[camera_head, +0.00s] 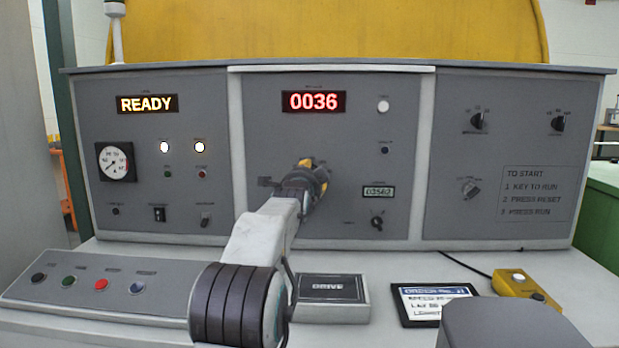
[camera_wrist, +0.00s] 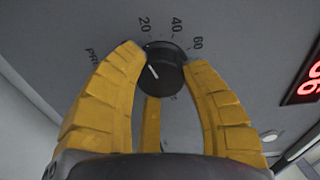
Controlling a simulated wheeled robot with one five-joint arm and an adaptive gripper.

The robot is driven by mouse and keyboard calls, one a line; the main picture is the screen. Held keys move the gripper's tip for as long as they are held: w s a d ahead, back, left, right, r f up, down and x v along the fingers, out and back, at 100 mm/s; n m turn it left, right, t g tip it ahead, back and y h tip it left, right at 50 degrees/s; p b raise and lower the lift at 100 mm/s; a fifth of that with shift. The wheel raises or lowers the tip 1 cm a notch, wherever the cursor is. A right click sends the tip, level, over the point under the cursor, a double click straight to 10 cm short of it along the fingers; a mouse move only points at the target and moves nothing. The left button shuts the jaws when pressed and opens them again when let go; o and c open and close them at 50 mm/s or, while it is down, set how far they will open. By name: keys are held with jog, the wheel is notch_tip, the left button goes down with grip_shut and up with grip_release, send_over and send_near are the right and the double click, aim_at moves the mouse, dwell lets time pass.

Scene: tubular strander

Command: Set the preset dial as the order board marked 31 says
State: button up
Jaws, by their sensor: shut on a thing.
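In the wrist view, a black dial (camera_wrist: 165,72) sits between the yellow fingers of my gripper (camera_wrist: 168,75), which is shut on it. Printed numbers 20, 40 and 60 run around its upper side. Its white mark points up and left, to the left of 20. In the head view my gripper (camera_head: 318,172) is against the middle panel and hides the dial. A red display (camera_head: 313,101) above it reads 0036. The order board (camera_head: 407,310) lies on the desk. Its heading seems to end in 31; its lines start with SPEED and LAY, with values too blurred to read.
The left panel has a READY display (camera_head: 147,104), a gauge (camera_head: 116,162), lamps and switches. A small counter (camera_head: 378,192) and a knob (camera_head: 377,223) are close right of my gripper. A DRIVE box (camera_head: 332,290) and yellow button box (camera_head: 524,284) stand on the desk.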

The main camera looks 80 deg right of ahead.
jog(key=shift+w+r+m, duration=0.15)
jog(key=shift+w+m, duration=0.1)
jog(key=shift+m, duration=0.35)
jog(key=o, duration=1.2)
jog(key=shift+w, duration=0.1)
jog(key=shift+a, duration=0.1)
jog(key=a, duration=1.1)
jog(key=shift+a+r, duration=0.25)
jog(key=shift+a, duration=0.1)
jog(key=shift+w, duration=0.1)
